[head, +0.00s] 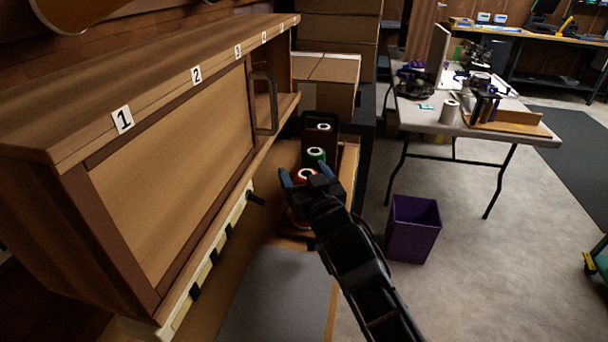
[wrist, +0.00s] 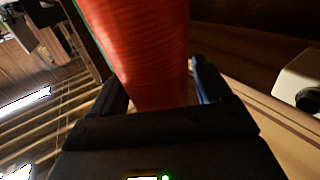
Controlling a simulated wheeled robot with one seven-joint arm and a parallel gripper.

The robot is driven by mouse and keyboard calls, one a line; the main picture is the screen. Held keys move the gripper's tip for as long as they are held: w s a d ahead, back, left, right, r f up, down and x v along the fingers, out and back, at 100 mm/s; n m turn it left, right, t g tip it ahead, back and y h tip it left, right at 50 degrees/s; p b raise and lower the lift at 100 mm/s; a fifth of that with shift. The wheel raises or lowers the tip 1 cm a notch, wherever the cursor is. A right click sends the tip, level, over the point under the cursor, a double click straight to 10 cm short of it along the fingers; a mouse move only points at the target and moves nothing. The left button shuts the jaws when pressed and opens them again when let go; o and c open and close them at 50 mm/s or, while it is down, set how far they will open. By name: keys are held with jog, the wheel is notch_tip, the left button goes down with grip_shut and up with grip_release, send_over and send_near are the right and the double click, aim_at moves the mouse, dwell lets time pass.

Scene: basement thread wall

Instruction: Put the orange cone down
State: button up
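The orange cone (head: 306,175) is a red-orange thread cone with a pale ring at its top. My gripper (head: 306,176) has its blue-tipped fingers on either side of it. In the wrist view the orange cone (wrist: 145,50) fills the space between the fingers of my gripper (wrist: 160,88), and the grip looks closed on it.
A wooden cabinet with numbered labels (head: 122,120) and a dark handle (head: 266,103) is close on the left. A grey surface (head: 275,295) lies in front. A purple bin (head: 413,228) and a cluttered table (head: 430,118) are at right. Open floor extends beyond.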

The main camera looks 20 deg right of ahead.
jog(key=shift+r, duration=0.15)
jog(key=s+a+b, duration=0.1)
jog(key=s, duration=1.1)
jog(key=shift+b, duration=0.3)
jog(key=s+f+n+g+y, duration=0.1)
jog(key=s+f, duration=0.3)
jog(key=s, duration=0.5)
jog(key=s+f+g+y, duration=0.1)
jog(key=s+f, duration=0.3)
jog(key=s, duration=0.5)
jog(key=s+r, duration=0.2)
jog(key=s, duration=0.8)
jog(key=s+r+g, duration=0.1)
jog(key=s+r, duration=0.1)
jog(key=s, duration=0.8)
jog(key=shift+s+d+r, duration=0.2)
jog(key=shift+r, duration=0.15)
